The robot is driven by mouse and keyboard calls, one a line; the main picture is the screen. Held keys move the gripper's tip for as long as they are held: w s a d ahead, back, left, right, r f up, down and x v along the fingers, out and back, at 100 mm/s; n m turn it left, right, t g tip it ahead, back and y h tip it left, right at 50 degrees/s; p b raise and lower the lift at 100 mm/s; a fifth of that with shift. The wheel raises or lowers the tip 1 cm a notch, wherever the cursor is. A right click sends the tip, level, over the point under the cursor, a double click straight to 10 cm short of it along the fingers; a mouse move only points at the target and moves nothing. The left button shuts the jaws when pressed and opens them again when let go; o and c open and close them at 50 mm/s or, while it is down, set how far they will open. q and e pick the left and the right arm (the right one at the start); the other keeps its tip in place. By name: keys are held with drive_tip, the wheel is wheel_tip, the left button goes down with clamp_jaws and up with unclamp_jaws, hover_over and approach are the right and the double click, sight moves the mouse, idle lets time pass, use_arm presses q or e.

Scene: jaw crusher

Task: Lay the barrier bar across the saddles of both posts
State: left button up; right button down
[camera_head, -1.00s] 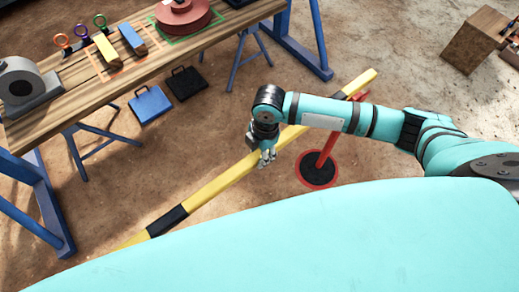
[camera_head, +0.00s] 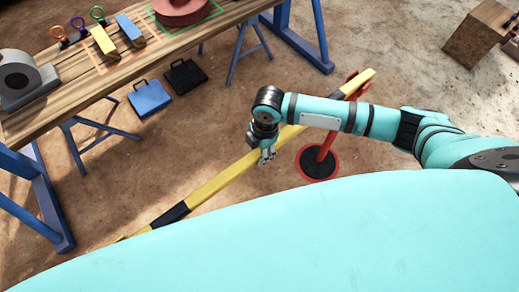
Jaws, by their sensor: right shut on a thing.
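The long yellow and black barrier bar (camera_head: 215,184) runs from lower left to upper right in the head view. My right gripper (camera_head: 266,157) is shut on it near its middle. One red post (camera_head: 328,140) stands on a round black base with a red rim. Its red saddle (camera_head: 359,84) shows beside the bar's far right end. I cannot tell whether the bar touches this saddle. My teal body hides the ground below the bar's lower left end. A second post is not visible. My left gripper is not in view.
A wooden bench (camera_head: 75,98) with blue legs stands at upper left, bearing several parts. A blue case (camera_head: 149,97) and a black case (camera_head: 185,77) lie on the ground beside it. A wooden box (camera_head: 478,36) stands at upper right. Open brown ground lies between.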

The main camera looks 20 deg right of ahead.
drive_tip(key=shift+f, duration=0.25)
idle(0.8)
drive_tip(key=c, duration=0.8)
unclamp_jaws()
drive_tip(key=shift+r, duration=0.1)
drive_tip(key=shift+w+d+r+p, duration=0.1)
drive_tip(key=shift+d+r+p, duration=0.1)
drive_tip(key=shift+r+p, duration=1.7)
drive_tip(key=shift+d+r+p, duration=0.25)
drive_tip(key=shift+r+p, duration=1.4)
drive_tip(key=shift+p, duration=0.35)
drive_tip(key=shift+w+d+r+p, duration=0.1)
drive_tip(key=shift+d+r+p, duration=0.1)
drive_tip(key=shift+r+p, duration=1.7)
drive_tip(key=shift+f, duration=0.1)
wheel_tip(320, 180, up, 6)
drive_tip(key=p, duration=0.6)
